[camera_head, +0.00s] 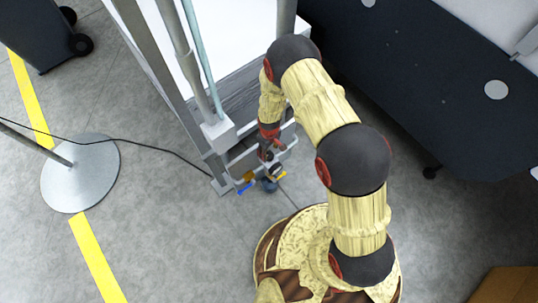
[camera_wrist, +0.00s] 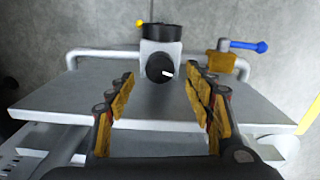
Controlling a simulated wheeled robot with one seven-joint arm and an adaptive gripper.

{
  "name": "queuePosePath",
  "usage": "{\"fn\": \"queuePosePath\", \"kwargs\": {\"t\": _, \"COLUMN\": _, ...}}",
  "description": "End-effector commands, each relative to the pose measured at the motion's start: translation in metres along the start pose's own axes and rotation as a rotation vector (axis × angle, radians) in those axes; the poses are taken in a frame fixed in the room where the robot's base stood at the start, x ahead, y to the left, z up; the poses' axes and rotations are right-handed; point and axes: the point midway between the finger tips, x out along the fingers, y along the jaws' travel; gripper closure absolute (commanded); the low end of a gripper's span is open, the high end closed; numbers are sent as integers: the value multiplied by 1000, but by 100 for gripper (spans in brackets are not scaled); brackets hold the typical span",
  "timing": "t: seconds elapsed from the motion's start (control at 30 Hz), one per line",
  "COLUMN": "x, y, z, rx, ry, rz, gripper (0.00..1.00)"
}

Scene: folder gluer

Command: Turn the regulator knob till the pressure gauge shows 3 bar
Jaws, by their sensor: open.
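The regulator knob (camera_wrist: 158,68) is black and round with a white mark pointing right in the wrist view. It sits on the front of a pale regulator block (camera_wrist: 147,47). A black round part (camera_wrist: 162,31), probably the pressure gauge seen from its side, tops the block; no dial reading is visible. My gripper (camera_wrist: 160,82) is open, its yellow-padded fingers to the left and right of the knob, with clear gaps and no visible contact. In the head view my gripper (camera_head: 270,160) is small and low beside the machine frame.
A blue-handled valve (camera_wrist: 248,46) with a brass body (camera_wrist: 220,64) sits right of the regulator, close to my right finger. In the head view, a round stand base (camera_head: 80,173) and a cable are left; a dark machine (camera_head: 430,70) is right.

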Motion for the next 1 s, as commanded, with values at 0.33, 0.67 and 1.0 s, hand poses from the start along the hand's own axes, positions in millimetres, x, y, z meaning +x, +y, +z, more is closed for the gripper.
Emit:
{"fn": "queuePosePath", "kwargs": {"t": 0.33, "x": 49, "y": 0, "z": 0, "rx": -2, "ry": 0, "rz": 0, "gripper": 47}}
{"fn": "queuePosePath", "kwargs": {"t": 0.67, "x": 54, "y": 0, "z": 0, "rx": -2, "ry": 0, "rz": 0, "gripper": 47}}
{"fn": "queuePosePath", "kwargs": {"t": 1.0, "x": 54, "y": 0, "z": 0, "rx": -3, "ry": 0, "rz": 0, "gripper": 64}}
